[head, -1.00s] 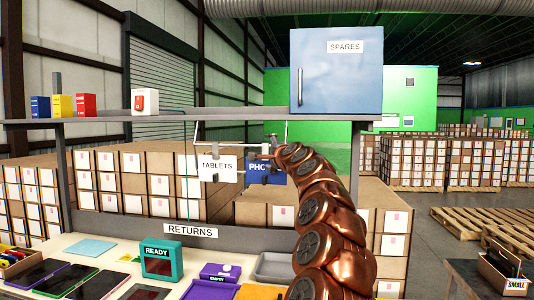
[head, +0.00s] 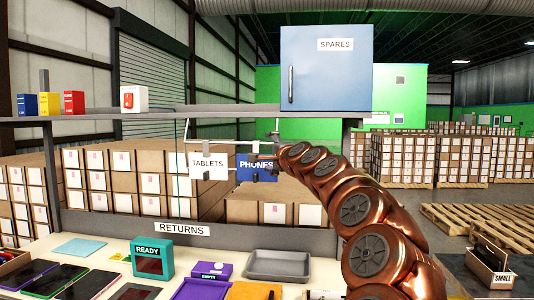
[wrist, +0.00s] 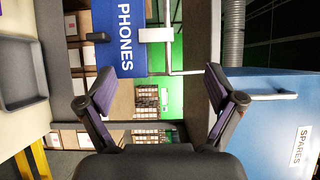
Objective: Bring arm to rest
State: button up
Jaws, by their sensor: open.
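My copper-coloured arm rises from the lower right of the head view and bends left toward the hanging signs. In the wrist view my gripper (wrist: 150,90) is open, its two dark fingers spread with nothing between them. The blue PHONES sign (wrist: 125,35) hangs beyond the fingers, toward the top of that view. In the head view the PHONES sign (head: 258,168) is beside the arm's far end, next to the white TABLETS sign (head: 208,164). The gripper is small and hard to make out in the head view.
A blue SPARES cabinet (head: 340,70) stands on the shelf (head: 200,114) above the bench. On the bench are a grey tray (head: 277,265), a teal READY box (head: 152,260), a purple EMPTY box (head: 211,272) and dark tablets. Stacked cartons (head: 150,182) stand behind.

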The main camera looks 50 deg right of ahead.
jog(key=shift+s, duration=0.15)
jog(key=shift+a, duration=0.1)
jog(key=w+a+f+n+g+y, duration=0.1)
jog(key=a+f+n+y, duration=0.25)
jog(key=a, duration=0.65)
jog(key=w+a+f+n+g+y, duration=0.15)
jog(key=a+f+n, duration=0.25)
jog(key=a, duration=0.6)
jog(key=w+a+f+n+g+y, duration=0.1)
jog(key=w+a+f+n+y, duration=0.2)
jog(key=a, duration=0.7)
jog(key=s+a+f+n+g+y, duration=0.2)
jog(key=s+a+f+n+g, duration=0.35)
jog(key=s+a+f, duration=0.6)
jog(key=s+a+f+n+g+h, duration=0.1)
jog(key=s+f+n+g, duration=0.1)
jog(key=s+f, duration=0.4)
jog(key=s+a+f+n+g, duration=0.2)
jog(key=s+f+g, duration=0.2)
jog(key=s, duration=0.9)
jog(key=s+a+f+n+g+h, duration=0.1)
jog(key=s+f+n+g, duration=0.1)
jog(key=s+f, duration=0.7)
jog(key=shift+s+a+f+n+g+h, duration=0.3)
jog(key=shift+s+f+n+g, duration=0.1)
jog(key=shift+s+g, duration=0.15)
